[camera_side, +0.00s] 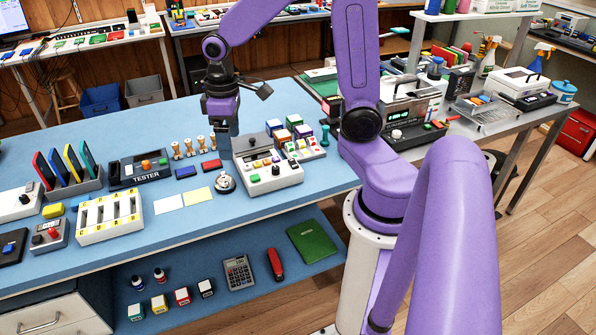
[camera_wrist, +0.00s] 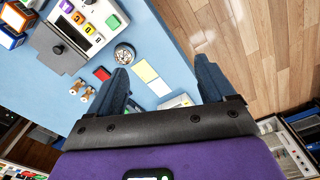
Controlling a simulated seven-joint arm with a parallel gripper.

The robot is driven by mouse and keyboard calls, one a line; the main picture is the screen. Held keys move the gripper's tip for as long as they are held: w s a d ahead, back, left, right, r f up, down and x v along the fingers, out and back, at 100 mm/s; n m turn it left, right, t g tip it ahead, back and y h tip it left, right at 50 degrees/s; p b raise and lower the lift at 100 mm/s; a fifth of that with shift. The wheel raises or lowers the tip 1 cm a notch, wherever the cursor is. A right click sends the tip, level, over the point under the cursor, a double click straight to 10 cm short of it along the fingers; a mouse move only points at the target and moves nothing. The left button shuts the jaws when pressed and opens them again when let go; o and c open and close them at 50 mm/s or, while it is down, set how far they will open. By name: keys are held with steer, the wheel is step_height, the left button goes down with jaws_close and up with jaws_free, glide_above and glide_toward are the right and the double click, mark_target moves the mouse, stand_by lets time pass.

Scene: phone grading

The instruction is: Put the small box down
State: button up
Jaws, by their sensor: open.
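I cannot tell which is the small box. Some boxes show at the upper left of the wrist view, including an orange-sided one (camera_wrist: 12,40). My gripper (camera_side: 224,148) hangs pointing down at the console's left. In the wrist view my gripper (camera_wrist: 160,68) has its two fingers wide apart, with no box between them; the bench and cards show through the gap.
A silver bell (camera_side: 225,183), a yellow card (camera_side: 199,201), a white card (camera_side: 168,204) and a red pad (camera_side: 211,165) lie near my gripper. Wooden stamps (camera_side: 188,148) stand behind. A tester (camera_side: 139,168) and a slotted white tray (camera_side: 109,216) are to the left.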

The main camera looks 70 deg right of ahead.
steer(key=s+a+n, duration=0.4)
steer(key=s, duration=0.5)
steer(key=s+a+r+n, duration=0.1)
steer(key=s+a+n, duration=0.2)
steer(key=s, duration=0.7)
steer(key=shift+a+r+n, duration=0.15)
steer(key=shift+a+n, duration=0.2)
steer(key=shift+n, duration=0.45)
